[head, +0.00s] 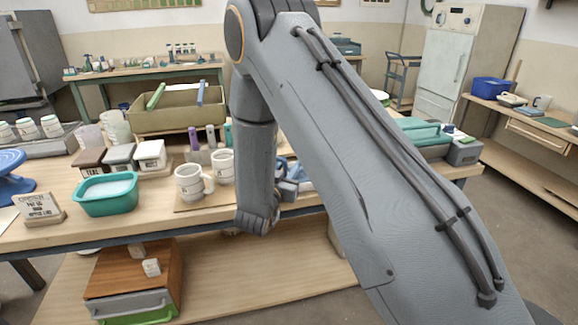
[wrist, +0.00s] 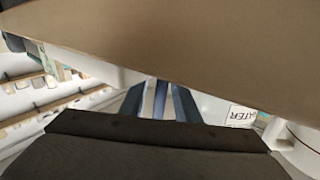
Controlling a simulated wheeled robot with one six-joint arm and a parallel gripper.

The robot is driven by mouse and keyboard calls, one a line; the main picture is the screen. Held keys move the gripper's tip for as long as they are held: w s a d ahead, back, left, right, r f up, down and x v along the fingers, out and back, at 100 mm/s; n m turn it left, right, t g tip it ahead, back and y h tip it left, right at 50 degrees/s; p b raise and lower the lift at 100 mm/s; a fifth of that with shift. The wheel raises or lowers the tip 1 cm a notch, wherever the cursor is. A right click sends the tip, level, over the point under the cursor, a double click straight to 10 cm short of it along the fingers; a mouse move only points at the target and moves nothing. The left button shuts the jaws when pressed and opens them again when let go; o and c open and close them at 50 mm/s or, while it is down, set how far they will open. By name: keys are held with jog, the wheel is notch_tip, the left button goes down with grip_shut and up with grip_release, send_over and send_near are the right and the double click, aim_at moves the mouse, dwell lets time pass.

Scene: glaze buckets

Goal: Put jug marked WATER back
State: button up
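In the wrist view a white jug or container (wrist: 205,104) carries a label ending in "ATER" (wrist: 241,117), turned over in the picture. Blue-grey finger-like strips of my gripper (wrist: 160,103) show close to its white surface. I cannot tell whether they hold it or how far they are apart. In the head view my arm hangs down in front of the workbench and my gripper is not clearly visible. Two white handled vessels, one in front (head: 188,184) and one behind (head: 222,166), stand on a wooden board; their marks are unreadable.
The workbench also holds a teal basin (head: 108,195), lidded pots (head: 151,155), an olive trough (head: 178,112) and a sign block (head: 40,208). A wooden drawer box (head: 133,278) stands on the lower shelf, whose middle (head: 240,285) is clear. A brown surface (wrist: 200,45) crosses the wrist view closely.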

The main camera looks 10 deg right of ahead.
jog(key=shift+r, duration=0.1)
jog(key=shift+r, duration=0.1)
jog(key=b+v, duration=0.1)
jog(key=v, duration=1.1)
